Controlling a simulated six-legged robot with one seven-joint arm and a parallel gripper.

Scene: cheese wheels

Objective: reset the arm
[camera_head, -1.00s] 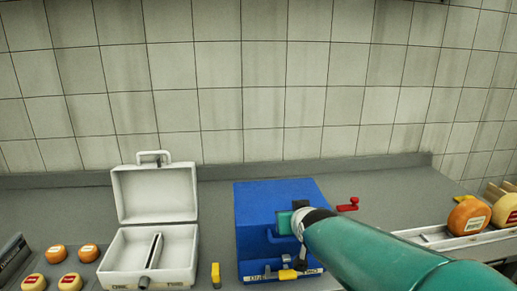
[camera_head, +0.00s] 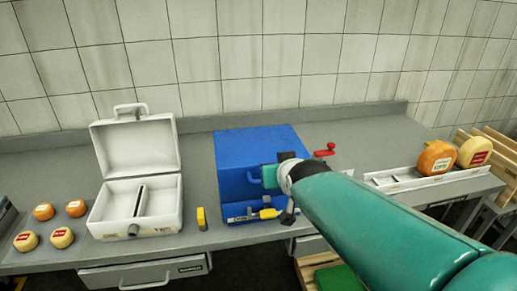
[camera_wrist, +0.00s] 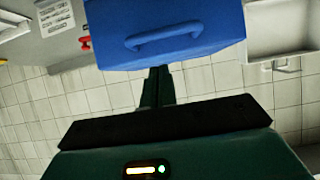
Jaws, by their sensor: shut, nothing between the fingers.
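My teal arm reaches in from the lower right in the head view, and its end is in front of the blue box (camera_head: 255,145). My gripper (camera_wrist: 158,72) shows in the wrist view as dark fingers close together, shut and empty. Its tips point at the lower edge of the blue box (camera_wrist: 200,45), just below the box's blue handle (camera_wrist: 165,36). I cannot tell whether they touch it. In the head view the arm's end hides part of the box front.
An open white case (camera_head: 160,225) stands left of the box, with several small cheese wheels (camera_head: 62,237) further left. A yellow block (camera_head: 201,218) lies between. A red crank (camera_head: 326,150) and a white tray (camera_head: 400,179) with large wheels (camera_head: 436,158) are right.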

